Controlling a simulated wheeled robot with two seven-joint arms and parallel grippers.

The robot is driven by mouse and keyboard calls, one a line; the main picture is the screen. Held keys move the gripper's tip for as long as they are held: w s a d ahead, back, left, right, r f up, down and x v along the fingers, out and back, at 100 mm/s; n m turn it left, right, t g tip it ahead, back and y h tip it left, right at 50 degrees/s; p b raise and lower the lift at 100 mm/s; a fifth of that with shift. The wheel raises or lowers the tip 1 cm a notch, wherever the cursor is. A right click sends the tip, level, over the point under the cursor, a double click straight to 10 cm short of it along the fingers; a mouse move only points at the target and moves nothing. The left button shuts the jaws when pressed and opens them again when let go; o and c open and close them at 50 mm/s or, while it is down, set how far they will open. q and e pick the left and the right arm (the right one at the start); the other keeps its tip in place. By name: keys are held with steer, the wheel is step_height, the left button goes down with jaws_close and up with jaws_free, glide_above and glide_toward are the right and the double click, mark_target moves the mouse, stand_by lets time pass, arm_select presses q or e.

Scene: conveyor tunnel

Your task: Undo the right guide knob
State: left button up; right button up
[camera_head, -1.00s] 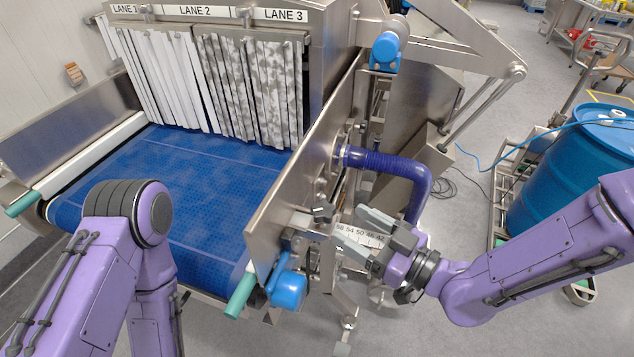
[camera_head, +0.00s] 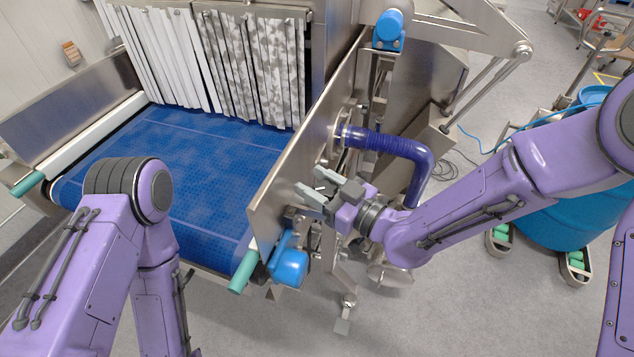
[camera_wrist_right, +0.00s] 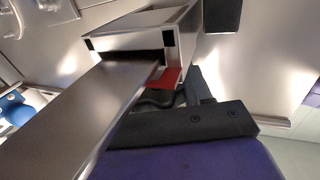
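My right gripper (camera_head: 309,181) is in the head view, at the outer face of the steel side plate (camera_head: 308,148) on the right of the conveyor. Its two grey fingers are apart, with nothing seen between them. I cannot pick out the right guide knob surely in the head view; the gripper and wrist cover that area. My left gripper is out of view.
A purple hose (camera_head: 385,143) bends out from the side plate just above my right wrist. A blue motor (camera_head: 289,265) and a green roller end (camera_head: 243,272) sit below the gripper. The blue belt (camera_head: 200,165) is clear. A blue drum (camera_head: 575,215) stands at right.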

stand_by(0.3)
steer(key=n+g+y+b, duration=0.1)
steer(key=n+g, duration=0.1)
steer(key=shift+s+f+g+y, duration=0.1)
steer(key=shift+g+y, duration=0.3)
steer(key=n+g, duration=0.1)
steer(key=n+g+y+b, duration=0.1)
steer(key=g, duration=0.1)
steer(key=n+g, duration=0.1)
steer(key=shift+s+a+n+g+y, duration=0.15)
steer(key=shift+s+n+g+y, duration=0.15)
steer(key=shift+g, duration=0.1)
steer(key=shift+s+n+g+b, duration=0.15)
steer(key=shift+n+g+b, duration=0.6)
steer(key=shift+g, duration=0.75)
steer(key=shift+s+n+g+b, duration=0.15)
steer(key=shift+n+g+b, duration=0.3)
steer(key=shift+n+g, duration=0.85)
steer(key=shift+g, duration=0.3)
steer(key=o, duration=1)
steer(key=shift+c, duration=0.2)
